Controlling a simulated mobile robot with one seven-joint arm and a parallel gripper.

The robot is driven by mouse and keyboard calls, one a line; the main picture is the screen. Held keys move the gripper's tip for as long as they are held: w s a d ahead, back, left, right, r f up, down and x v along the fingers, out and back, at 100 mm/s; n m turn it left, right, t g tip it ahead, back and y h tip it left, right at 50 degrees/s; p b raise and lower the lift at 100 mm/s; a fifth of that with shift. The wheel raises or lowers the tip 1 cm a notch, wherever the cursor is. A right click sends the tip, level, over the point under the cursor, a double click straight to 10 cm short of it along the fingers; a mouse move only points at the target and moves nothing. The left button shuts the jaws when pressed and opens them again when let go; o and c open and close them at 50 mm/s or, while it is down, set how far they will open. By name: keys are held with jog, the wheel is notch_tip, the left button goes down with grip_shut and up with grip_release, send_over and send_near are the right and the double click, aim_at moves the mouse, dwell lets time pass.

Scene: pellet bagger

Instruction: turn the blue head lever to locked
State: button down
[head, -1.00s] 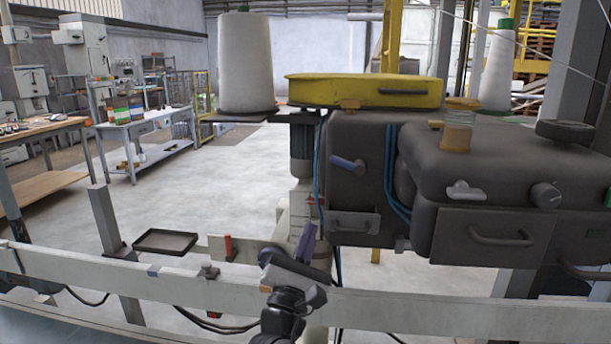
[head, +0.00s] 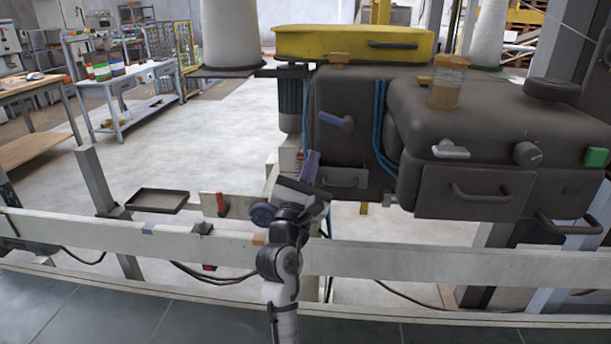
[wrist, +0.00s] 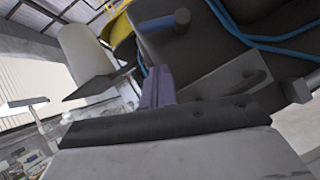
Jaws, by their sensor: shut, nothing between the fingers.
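The blue head lever (head: 335,121) is on the left front of the dark machine head, below the yellow cover. It points up and to the left from its pivot at the right. The lever also shows in the wrist view (wrist: 168,22), beyond the fingertips. My gripper (head: 311,160) is shut and empty, its purple fingers pointing up, below and a little left of the lever in the head view. In the wrist view my gripper's fingers (wrist: 158,86) are together, with a visible gap between them and the lever.
A grey lever (head: 450,149) and a knob (head: 527,153) sit on the right part of the machine. A drawer handle (head: 340,179) is below the blue lever. Blue hoses (head: 380,120) run beside it. A pale rail (head: 400,262) crosses in front; a tray (head: 158,200) is at left.

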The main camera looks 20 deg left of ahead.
aim_at(321, 135)
jog(key=w+r, duration=0.1)
jog(key=w+r+p, duration=0.1)
jog(key=r, duration=0.1)
jog(key=w+d+r+p, duration=0.1)
jog(key=r, duration=0.1)
jog(key=shift+w, duration=0.15)
jog(key=shift+w+m, duration=0.1)
jog(key=shift+m, duration=0.2)
jog(key=shift+s+a+r+h, duration=0.1)
jog(key=shift+s+r+h, duration=0.1)
jog(key=shift+h, duration=0.2)
jog(key=shift+m, duration=0.3)
jog(key=shift+w, duration=0.1)
